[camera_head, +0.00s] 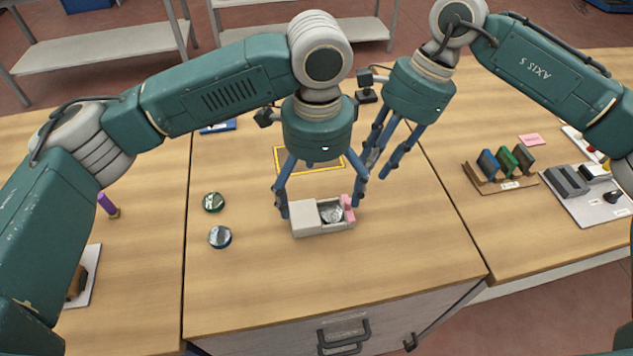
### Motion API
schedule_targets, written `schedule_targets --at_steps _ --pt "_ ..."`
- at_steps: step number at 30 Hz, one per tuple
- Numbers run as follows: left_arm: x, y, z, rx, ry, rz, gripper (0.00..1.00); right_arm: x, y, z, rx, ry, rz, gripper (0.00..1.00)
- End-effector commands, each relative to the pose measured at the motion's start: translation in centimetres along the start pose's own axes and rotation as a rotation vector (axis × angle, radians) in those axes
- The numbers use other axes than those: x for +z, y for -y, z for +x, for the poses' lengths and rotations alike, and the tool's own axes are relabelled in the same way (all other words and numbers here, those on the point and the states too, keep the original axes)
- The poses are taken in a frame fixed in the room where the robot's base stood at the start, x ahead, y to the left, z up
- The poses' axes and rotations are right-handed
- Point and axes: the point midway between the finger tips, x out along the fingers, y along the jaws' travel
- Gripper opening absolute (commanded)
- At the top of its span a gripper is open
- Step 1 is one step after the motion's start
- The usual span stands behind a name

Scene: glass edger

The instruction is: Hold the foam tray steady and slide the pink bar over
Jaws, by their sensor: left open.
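The pale grey foam tray (306,219) is on the middle table. A round shiny metallic piece (331,214) sits in its recess. The pink bar (347,208) stands at the tray's right end. My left gripper (320,201) is open above the tray, with one finger at its left end and the other near the pink bar. I cannot tell whether either finger touches. My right gripper (376,172) is behind and to the right of the tray, pointing down, with its fingers apart and nothing between them.
Two round tins, one green (214,202) and one blue (220,237), stand left of the tray. A yellow outlined rectangle (277,160) lies behind it. A card rack (492,187) and a control panel (590,205) are on the right table. The table in front is clear.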

Motion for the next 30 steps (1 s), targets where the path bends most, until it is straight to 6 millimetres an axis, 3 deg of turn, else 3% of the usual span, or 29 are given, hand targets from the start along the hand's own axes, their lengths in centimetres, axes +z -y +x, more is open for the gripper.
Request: schedule_targets --at_steps 15,21,29,30 --pt "0.0 0.0 8.5 0.001 -0.001 -0.004 0.99 0.0 0.0 0.0 0.0 0.0 0.0 0.31" --pt "0.0 0.0 9.8 -0.001 -0.002 -0.003 0.99 0.0 0.0 0.0 0.0 0.0 0.0 0.31" --pt "0.0 0.1 9.9 -0.001 -0.003 -0.004 0.99 0.0 0.0 0.0 0.0 0.0 0.0 0.31" --pt "0.0 0.1 9.9 -0.001 -0.003 -0.004 0.95 0.0 0.0 0.0 0.0 0.0 0.0 0.31"
